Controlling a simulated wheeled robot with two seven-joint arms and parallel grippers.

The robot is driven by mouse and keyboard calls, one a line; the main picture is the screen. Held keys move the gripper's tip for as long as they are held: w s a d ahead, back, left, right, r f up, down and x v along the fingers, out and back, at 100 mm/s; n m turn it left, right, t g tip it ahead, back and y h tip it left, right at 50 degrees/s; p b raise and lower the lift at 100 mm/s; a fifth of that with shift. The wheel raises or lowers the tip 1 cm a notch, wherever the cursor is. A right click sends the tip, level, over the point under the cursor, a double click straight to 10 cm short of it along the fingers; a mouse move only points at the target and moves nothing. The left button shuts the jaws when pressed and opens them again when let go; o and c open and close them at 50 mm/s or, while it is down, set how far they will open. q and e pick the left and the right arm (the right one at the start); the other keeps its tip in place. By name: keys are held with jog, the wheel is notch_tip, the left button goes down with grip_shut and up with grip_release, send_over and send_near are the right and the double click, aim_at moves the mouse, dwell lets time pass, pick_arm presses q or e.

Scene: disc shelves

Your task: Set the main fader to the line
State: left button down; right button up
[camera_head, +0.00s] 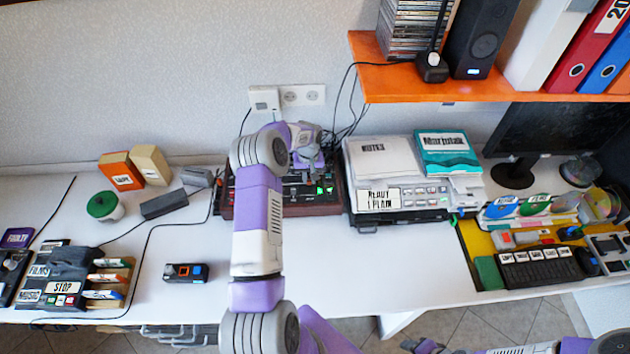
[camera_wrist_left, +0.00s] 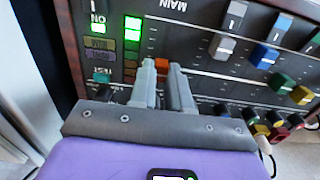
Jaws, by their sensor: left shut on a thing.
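The mixer (camera_head: 335,205) is a dark panel in a reddish-brown frame at the back of the desk. In the left wrist view its panel (camera_wrist_left: 215,85) carries a MAIN label and an orange fader cap (camera_wrist_left: 162,65), the main fader. My left gripper (camera_wrist_left: 168,72) has its two grey fingers shut on this cap, mostly hiding it. A thin white line (camera_wrist_left: 180,23) crosses the panel near the MAIN label, apart from the cap. In the head view my left gripper (camera_head: 308,165) is over the mixer and hides its middle. My right gripper (camera_head: 415,345) is only partly visible at the bottom edge.
White (camera_wrist_left: 222,45), blue (camera_wrist_left: 264,56) and yellow (camera_wrist_left: 302,94) fader caps stand right of my fingers. Green lights (camera_wrist_left: 132,35) glow at left. A printer-like machine (camera_head: 410,195) stands close right of the mixer. The orange shelf (camera_head: 480,85) overhangs at upper right.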

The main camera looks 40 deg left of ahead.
aim_at(309, 179)
pick_arm(q)
jog(key=c, duration=1.1)
grip_release()
notch_tip(309, 179, up, 8)
jog(key=shift+f, duration=0.2)
